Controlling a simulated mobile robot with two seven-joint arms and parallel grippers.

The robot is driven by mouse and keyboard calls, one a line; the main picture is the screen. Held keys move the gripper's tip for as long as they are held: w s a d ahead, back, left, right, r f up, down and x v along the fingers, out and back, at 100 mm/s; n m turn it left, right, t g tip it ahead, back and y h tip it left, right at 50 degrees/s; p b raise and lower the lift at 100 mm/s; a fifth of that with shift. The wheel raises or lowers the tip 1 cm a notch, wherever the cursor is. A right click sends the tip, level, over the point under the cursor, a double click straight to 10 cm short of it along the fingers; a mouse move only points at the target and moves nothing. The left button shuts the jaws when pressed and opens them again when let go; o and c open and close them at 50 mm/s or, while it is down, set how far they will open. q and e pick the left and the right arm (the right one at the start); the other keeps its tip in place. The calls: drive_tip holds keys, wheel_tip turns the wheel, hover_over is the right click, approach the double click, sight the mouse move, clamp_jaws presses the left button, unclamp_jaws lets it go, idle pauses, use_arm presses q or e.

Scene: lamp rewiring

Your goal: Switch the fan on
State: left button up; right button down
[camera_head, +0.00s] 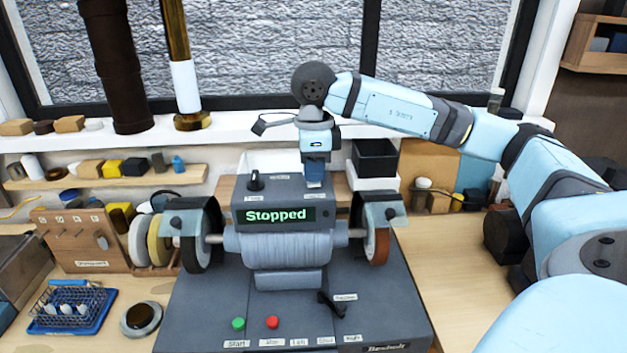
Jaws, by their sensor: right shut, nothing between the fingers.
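The grey double-wheel machine (286,245) stands on a dark base on the bench. Its display (275,215) reads "Stopped". On the top ledge of its housing are a black knob (255,181) at left and small labels too blurred to read. My right gripper (314,184) points down at the right end of that ledge, shut and empty. Its fingertips are at or just above the ledge; I cannot tell if they touch. They cover whatever control sits there. I cannot make out a fan or a switch clearly labelled for one. My left gripper is not in view.
A green button (238,323), a red button (272,322) and a black lever (330,303) sit on the base's front. Wheels with guards flank the housing. A blue tray (70,305) and a round dish (142,318) lie at left. A black bin (375,158) stands behind.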

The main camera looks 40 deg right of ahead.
drive_tip(key=shift+f+b, duration=0.4)
drive_tip(key=shift+f, duration=0.1)
drive_tip(key=shift+r, duration=0.15)
drive_tip(key=shift+r+p, duration=2.1)
drive_tip(key=shift+r, duration=1.3)
